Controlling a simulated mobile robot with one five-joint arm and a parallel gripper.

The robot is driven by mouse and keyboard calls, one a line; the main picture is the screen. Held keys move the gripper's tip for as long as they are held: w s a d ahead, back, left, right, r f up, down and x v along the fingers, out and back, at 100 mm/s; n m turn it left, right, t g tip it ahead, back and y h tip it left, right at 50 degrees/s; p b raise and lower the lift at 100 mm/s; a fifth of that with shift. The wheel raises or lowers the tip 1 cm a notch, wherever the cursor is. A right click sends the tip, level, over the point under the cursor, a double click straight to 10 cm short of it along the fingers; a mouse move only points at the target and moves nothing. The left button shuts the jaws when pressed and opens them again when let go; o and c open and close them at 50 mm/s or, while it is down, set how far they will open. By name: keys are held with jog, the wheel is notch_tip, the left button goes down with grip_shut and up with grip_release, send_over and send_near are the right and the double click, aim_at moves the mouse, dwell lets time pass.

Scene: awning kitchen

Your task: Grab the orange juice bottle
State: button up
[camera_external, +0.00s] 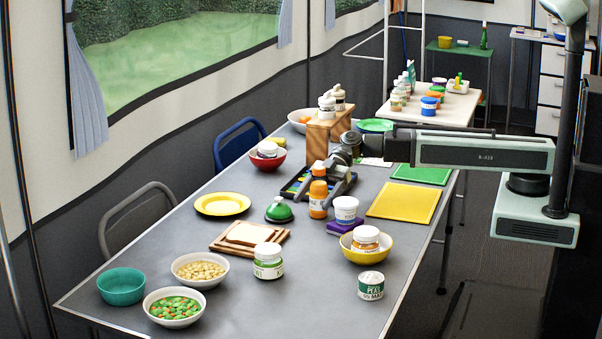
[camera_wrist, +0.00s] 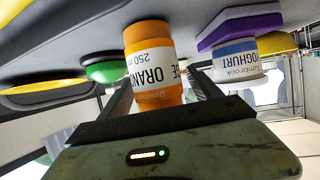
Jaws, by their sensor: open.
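The orange juice bottle (camera_external: 318,191) stands upright on the grey table in the external view, an orange bottle with a white label. In the wrist view the orange juice bottle (camera_wrist: 152,65) appears upside down, its label reading "ORAN... 250 m". My gripper (camera_external: 332,186) is at the bottle, behind it in the external view. In the wrist view my gripper (camera_wrist: 160,88) has its two dark fingers apart, one on each side of the bottle. Whether either finger touches the bottle cannot be told.
A yoghurt tub (camera_external: 346,209) on a purple block (camera_external: 345,226) stands just right of the bottle. A yellow bowl (camera_external: 367,249) with a jar is nearby in front. Some bare table lies in front of the bottle.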

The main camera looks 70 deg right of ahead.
aim_at(314, 188)
grip_shut()
notch_tip(314, 188, up, 10)
jog(key=p, duration=1)
jog(key=shift+r, duration=0.2)
jog(key=shift+f, duration=0.1)
